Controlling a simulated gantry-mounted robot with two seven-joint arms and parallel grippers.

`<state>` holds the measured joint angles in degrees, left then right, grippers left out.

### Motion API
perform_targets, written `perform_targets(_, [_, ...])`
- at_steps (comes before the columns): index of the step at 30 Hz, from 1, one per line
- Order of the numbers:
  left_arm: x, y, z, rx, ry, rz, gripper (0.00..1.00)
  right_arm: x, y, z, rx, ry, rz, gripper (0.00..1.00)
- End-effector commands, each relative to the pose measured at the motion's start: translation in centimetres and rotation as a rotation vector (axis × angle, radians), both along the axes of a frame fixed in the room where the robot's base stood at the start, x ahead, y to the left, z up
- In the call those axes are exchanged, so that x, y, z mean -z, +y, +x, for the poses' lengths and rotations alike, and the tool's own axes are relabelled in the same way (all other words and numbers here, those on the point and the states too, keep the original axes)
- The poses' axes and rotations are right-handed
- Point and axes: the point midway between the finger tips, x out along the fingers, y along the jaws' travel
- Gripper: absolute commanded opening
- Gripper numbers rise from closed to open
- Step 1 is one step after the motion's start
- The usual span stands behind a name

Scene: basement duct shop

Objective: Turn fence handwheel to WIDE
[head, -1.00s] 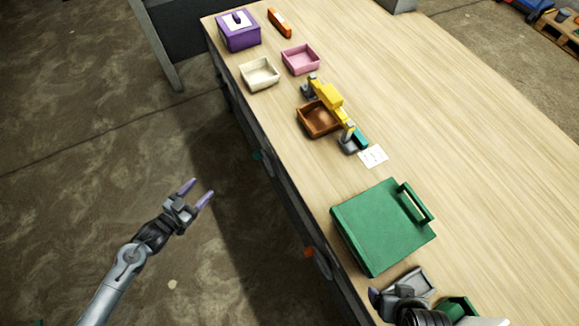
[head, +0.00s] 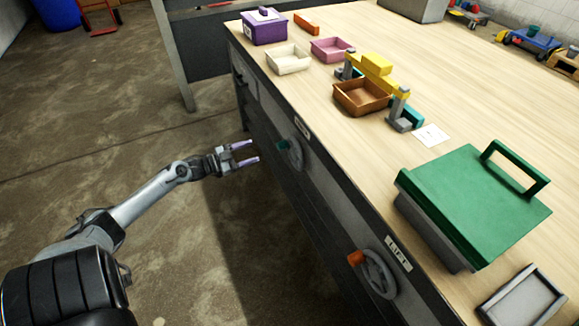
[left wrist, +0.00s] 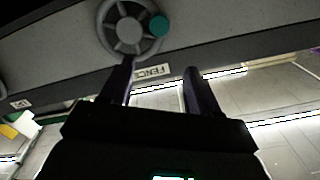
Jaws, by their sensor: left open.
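The fence handwheel (head: 294,156) is a grey spoked wheel with a teal knob (head: 282,145), on the bench's dark front below the FENCE label (head: 303,130). My left gripper (head: 254,152) is open and empty, with purple fingers pointing at the wheel from the left, apparently still apart from it. In the left wrist view the handwheel (left wrist: 130,31) is above the open fingers (left wrist: 160,66), nearer the left finger. Its teal knob (left wrist: 159,26) is at the wheel's right there, and the label (left wrist: 152,73) is upside down. I see no WIDE mark. My right gripper is out of view.
A second handwheel (head: 377,276) with an orange knob is on the same front, by the LIFT label (head: 398,253). On the bench top (head: 340,185) are a green-lidded box (head: 475,205), a yellow fixture (head: 377,66) and small bins. The floor left of the bench is open.

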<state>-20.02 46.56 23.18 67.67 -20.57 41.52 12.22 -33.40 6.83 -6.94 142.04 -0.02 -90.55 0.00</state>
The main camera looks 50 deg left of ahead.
Motion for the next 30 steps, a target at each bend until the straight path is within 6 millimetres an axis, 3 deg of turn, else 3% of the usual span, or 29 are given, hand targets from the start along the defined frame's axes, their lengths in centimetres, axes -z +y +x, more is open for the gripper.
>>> perform_targets(1, [1.5, 0.3, 0.4, 0.003, -0.008, 0.011, 0.61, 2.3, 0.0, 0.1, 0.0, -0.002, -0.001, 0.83])
perform_targets(3, [2.0, 0.4, 0.7, 0.006, -0.014, 0.019, 0.61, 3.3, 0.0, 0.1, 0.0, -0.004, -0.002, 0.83])
perform_targets(14, [3.0, 0.2, 2.3, 0.01, -0.026, 0.023, 0.61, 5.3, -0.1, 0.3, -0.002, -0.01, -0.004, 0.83])
perform_targets(30, [3.1, -1.2, 10.1, 0.008, -0.024, 0.024, 0.61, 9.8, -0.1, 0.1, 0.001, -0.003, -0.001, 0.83])
